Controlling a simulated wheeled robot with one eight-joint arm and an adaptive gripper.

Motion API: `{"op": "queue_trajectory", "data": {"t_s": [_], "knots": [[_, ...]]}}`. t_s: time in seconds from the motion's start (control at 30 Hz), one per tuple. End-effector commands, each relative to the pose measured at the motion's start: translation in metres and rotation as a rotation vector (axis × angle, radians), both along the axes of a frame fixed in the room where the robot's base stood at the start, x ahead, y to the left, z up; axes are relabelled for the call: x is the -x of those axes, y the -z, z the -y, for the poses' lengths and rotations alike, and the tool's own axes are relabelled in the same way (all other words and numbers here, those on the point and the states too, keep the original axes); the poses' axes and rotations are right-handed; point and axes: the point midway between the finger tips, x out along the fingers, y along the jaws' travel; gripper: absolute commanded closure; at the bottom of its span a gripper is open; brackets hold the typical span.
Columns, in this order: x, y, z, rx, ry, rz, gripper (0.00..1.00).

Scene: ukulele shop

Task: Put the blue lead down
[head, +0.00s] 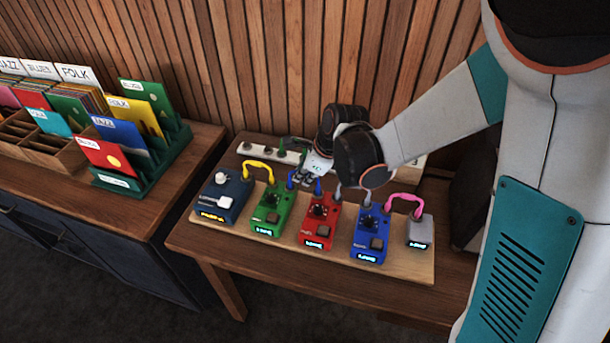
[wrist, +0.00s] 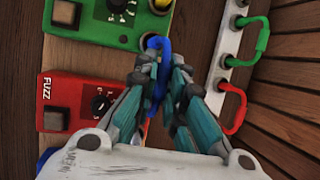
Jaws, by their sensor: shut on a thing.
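The blue lead (wrist: 158,44) is a short thick loop between the fingers of my gripper (wrist: 160,78) in the wrist view. My gripper is shut on it. In the head view my gripper (head: 306,177) is low over the back edges of the green pedal (head: 268,212) and the red pedal (head: 318,222), and parts of the blue lead (head: 291,180) show on either side of the fingers. The fingers hide much of the lead, so I cannot tell whether its ends sit in the pedals' jacks.
A yellow lead (head: 258,164) joins the dark blue pedal (head: 224,196) and the green pedal. A pink lead (head: 404,198) joins the blue pedal (head: 371,236) and a small grey box (head: 420,231). A white strip with green and red leads (wrist: 232,98) lies behind.

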Motion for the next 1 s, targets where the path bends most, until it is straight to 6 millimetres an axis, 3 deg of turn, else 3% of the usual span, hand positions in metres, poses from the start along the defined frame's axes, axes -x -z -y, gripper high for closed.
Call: {"op": "queue_trajectory", "data": {"t_s": [0.3, 0.33, 0.4, 0.43, 0.8, 1.0], "knots": [[0.000, 0.004, 0.000, 0.000, 0.000, 0.000, 1.00], [0.000, 0.004, 0.000, 0.000, 0.000, 0.000, 0.87], [0.000, 0.003, 0.000, 0.000, 0.000, 0.000, 0.71], [0.000, 0.003, 0.000, 0.000, 0.000, 0.000, 0.69], [0.000, 0.000, 0.000, 0.000, 0.000, 0.000, 0.69], [0.007, -0.023, 0.007, 0.000, 0.002, 0.000, 0.69]]}}
